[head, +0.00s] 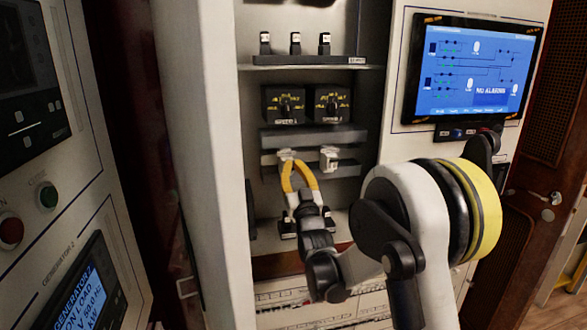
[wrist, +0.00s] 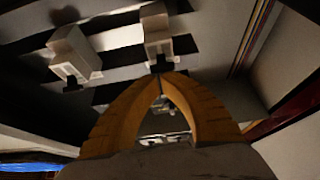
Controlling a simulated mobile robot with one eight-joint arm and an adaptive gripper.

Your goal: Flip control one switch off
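Two white breaker switches sit side by side on a rail inside the open cabinet. The left one (head: 286,156) is right at my fingertips, and the right one (head: 329,158) stands apart from them. In the wrist view the breaker at my fingertips (wrist: 157,30) is on the right, with a small black toggle at its lower end, and the other breaker (wrist: 75,52) is to its left. My gripper (head: 294,162) has yellow-orange fingers whose tips meet by that toggle, as the wrist view also shows (wrist: 160,78). Whether they touch it is unclear. No breaker label is readable.
Above are two dark knob boxes (head: 285,104) and a shelf with three small black switches (head: 295,43). More black fittings (head: 338,222) lie below the rail. The cabinet's left wall (head: 208,150) is close to my gripper. A blue screen (head: 474,70) is at right.

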